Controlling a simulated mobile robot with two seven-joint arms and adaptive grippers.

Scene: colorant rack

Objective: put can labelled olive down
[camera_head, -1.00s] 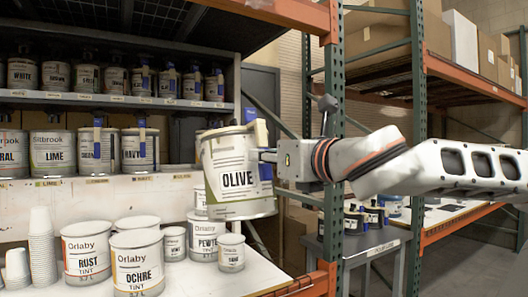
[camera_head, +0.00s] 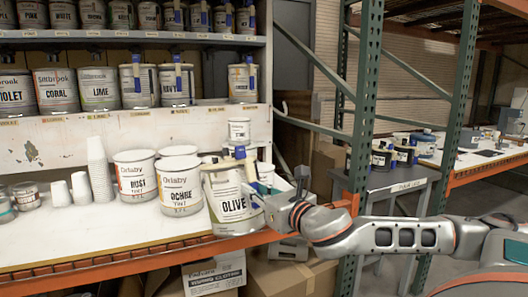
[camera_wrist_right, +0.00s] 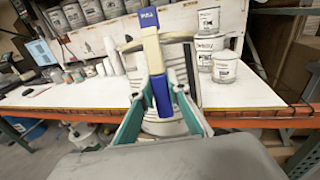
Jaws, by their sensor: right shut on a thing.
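The can labelled olive (camera_head: 226,203) is white with an olive band at its base. It is upright at the front right of the white bench top (camera_head: 105,235), its base near the front edge; I cannot tell whether it touches the bench. My right gripper (camera_head: 262,198) is shut on it from the right side. In the right wrist view, the teal fingers of the right gripper (camera_wrist_right: 163,122) are on either side of the can's blue and cream handle (camera_wrist_right: 152,60), which hides much of the can (camera_wrist_right: 180,70). My left gripper is not in view.
The ochre can (camera_head: 180,185) stands close to the left of the olive can, with the rust can (camera_head: 136,182) beyond it. A small can (camera_head: 239,130) and others stand behind. Paper cups (camera_head: 98,170) are further left. Labelled cans, including lime (camera_head: 98,89), line the shelf above. Free bench lies front left.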

